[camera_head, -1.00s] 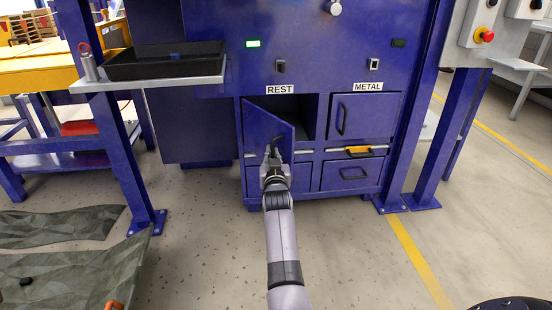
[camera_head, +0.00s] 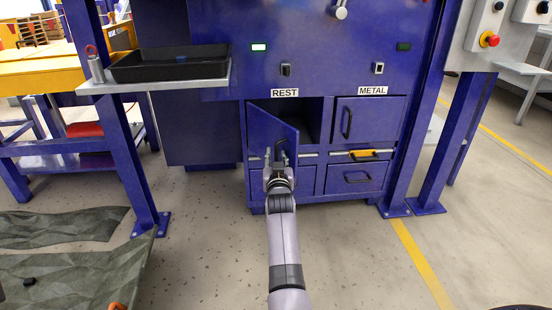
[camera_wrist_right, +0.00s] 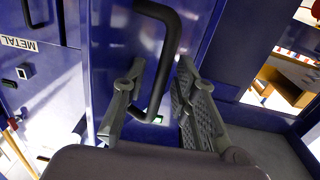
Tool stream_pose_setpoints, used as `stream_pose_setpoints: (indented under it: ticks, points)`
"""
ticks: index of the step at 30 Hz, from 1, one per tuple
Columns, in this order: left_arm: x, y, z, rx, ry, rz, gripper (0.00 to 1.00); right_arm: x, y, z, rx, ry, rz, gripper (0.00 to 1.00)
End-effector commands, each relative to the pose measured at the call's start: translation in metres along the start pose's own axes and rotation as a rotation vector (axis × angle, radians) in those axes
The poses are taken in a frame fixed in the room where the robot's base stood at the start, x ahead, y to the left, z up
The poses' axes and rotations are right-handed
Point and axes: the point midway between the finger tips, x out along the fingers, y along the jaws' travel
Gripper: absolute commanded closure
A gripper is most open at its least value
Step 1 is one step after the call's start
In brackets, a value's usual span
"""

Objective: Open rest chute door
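The rest chute door (camera_head: 268,129) is the blue flap under the REST label. It is hinged on its left and stands partly open, with the dark chute opening (camera_head: 313,115) showing to its right. My right gripper (camera_head: 277,158) is in front of the door at its dark handle. In the right wrist view, the black bar handle (camera_wrist_right: 172,40) lies between the spread fingers of the gripper (camera_wrist_right: 160,80). The fingers are apart and not clamped on it. The handle is small and partly covered in the head view. My left gripper is not in view.
A black tray (camera_head: 170,66) sits on a shelf at upper left. Blue posts (camera_head: 122,150) flank the cabinet.

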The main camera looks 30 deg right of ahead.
Motion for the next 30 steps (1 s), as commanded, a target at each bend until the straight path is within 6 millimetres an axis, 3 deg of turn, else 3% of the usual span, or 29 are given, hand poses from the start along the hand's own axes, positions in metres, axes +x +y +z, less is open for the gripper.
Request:
stream_pose_setpoints:
  ticks: [5,12,18,30]
  points:
    - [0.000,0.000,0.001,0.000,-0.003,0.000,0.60,0.000,0.000,-0.015,0.000,0.004,0.000,0.73]
    - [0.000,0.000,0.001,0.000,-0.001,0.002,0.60,0.001,0.000,-0.062,0.001,0.006,0.000,0.73]
    - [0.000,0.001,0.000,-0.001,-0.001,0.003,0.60,0.001,-0.001,-0.091,-0.001,0.003,0.000,0.73]
    - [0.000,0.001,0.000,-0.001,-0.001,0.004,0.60,0.000,-0.001,-0.100,-0.001,0.000,-0.001,0.73]
